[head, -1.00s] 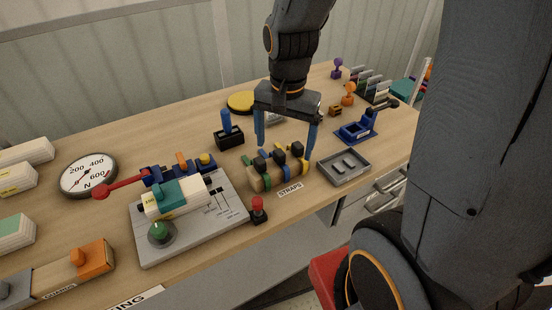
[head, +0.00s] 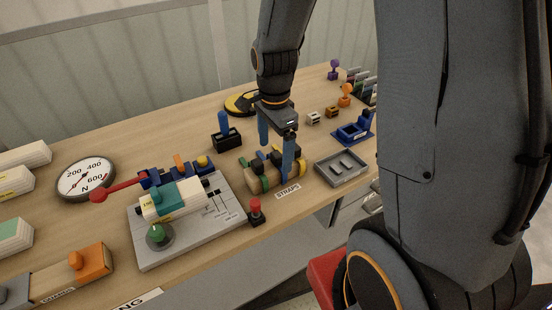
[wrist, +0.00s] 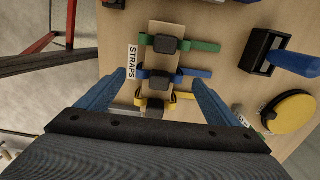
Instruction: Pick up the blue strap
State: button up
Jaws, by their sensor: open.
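The blue strap (wrist: 194,72) lies across a wooden block, between a green strap (wrist: 205,45) and a yellow strap (wrist: 183,96), in the wrist view. It has a dark buckle (wrist: 158,80). My gripper (wrist: 165,80) is open and empty, with one blue finger to each side of the blue strap's line. In the head view my gripper (head: 276,150) is over the strap block (head: 256,182), its fingers pointing down. The fingers and buckles partly hide the blue strap there. I cannot tell whether the fingers touch anything.
A label reading STRAPS (head: 288,192) is at the block's front. A grey tray (head: 341,168) is to the right, a red-knobbed switch (head: 256,212) to the front left, and a black holder with a blue handle (head: 226,138) behind left. A yellow disc (wrist: 290,112) shows in the wrist view.

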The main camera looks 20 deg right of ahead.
aim_at(275, 155)
jog(key=shift+f+p, duration=0.4)
jog(key=shift+f, duration=1.4)
jog(key=c, duration=1.2)
jog(key=shift+o, duration=0.2)
